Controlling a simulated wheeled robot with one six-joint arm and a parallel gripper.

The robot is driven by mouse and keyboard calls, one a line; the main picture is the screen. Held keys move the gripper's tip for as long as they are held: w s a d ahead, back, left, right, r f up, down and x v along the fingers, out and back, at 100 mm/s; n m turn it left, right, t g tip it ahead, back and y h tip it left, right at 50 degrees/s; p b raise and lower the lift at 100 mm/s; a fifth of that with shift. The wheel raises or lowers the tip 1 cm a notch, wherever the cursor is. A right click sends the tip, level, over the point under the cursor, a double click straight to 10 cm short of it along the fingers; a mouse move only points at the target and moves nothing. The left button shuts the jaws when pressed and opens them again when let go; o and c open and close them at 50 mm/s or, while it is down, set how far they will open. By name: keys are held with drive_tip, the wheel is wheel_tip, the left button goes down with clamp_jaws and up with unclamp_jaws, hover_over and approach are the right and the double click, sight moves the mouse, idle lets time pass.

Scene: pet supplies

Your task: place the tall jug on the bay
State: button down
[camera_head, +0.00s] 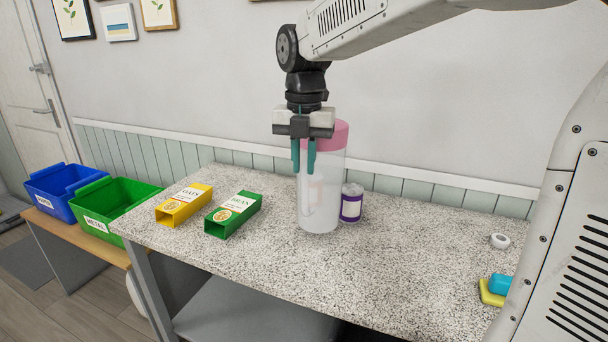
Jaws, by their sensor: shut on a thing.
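The tall jug (324,205) is a clear, upright cylinder with a pink lid, above the middle of the speckled counter. My gripper (304,170) points down at the jug's near-left side, with its teal fingers close together and shut on it. The exact grip spot, perhaps a handle, is hard to make out. I cannot tell whether the jug's base touches the counter or hangs just above it. No marked bay can be clearly made out in this view.
A purple-labelled can (351,203) stands close behind the jug's right side. A yellow box (184,205) and a green box (233,214) lie to the left. Green (120,205) and blue (62,190) bins stand beyond the counter's left edge. The front middle of the counter (400,270) is clear.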

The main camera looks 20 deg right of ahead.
drive_tip(key=shift+f, duration=1.75)
drive_tip(key=c, duration=1.4)
unclamp_jaws()
drive_tip(key=shift+o, duration=0.2)
wheel_tip(320, 180, up, 12)
drive_tip(key=shift+s, duration=0.2)
